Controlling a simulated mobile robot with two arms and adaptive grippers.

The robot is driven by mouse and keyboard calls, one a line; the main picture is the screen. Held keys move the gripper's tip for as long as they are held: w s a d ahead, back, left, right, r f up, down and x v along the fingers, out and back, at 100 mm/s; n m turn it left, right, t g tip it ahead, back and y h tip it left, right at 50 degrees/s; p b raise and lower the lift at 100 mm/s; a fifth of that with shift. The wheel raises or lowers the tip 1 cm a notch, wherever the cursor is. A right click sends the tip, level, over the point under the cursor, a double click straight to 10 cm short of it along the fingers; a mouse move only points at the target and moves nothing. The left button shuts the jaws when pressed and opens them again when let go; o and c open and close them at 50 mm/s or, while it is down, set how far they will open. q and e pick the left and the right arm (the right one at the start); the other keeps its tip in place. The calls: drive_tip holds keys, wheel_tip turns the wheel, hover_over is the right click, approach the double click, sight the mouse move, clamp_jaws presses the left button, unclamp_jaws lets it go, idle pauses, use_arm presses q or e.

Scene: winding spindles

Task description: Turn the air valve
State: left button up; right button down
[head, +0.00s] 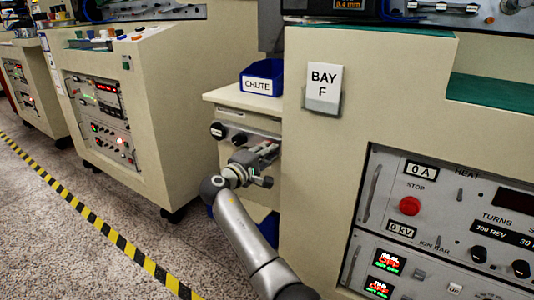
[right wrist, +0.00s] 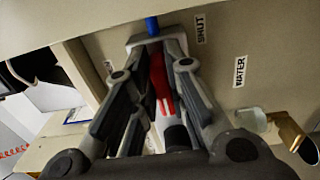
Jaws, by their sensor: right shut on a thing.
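My right gripper (head: 262,160) is at the front of the cream cabinet between the bays, below the blue chute bin. In the right wrist view my right gripper (right wrist: 160,85) is shut on a red valve handle (right wrist: 158,72), which lies between its fingers. A blue pipe (right wrist: 152,25) shows just beyond the fingertips. A label reading SHUT (right wrist: 201,29) is to the right of the handle. I cannot read any AIR label, and the valve body is mostly hidden by the fingers. My left gripper is not in view.
A WATER label (right wrist: 240,71) and a brass fitting (right wrist: 292,135) are close on the right in the wrist view. The blue CHUTE bin (head: 262,78) stands on the cabinet. The BAY F console (head: 440,100) is close to the right of my arm. Floor is clear at left.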

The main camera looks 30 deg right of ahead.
drive_tip(key=shift+f, duration=0.2)
drive_tip(key=c, duration=1.5)
unclamp_jaws()
drive_tip(key=shift+r, duration=0.1)
drive_tip(key=shift+o, duration=0.2)
drive_tip(key=shift+a, duration=0.1)
drive_tip(key=v, duration=1.2)
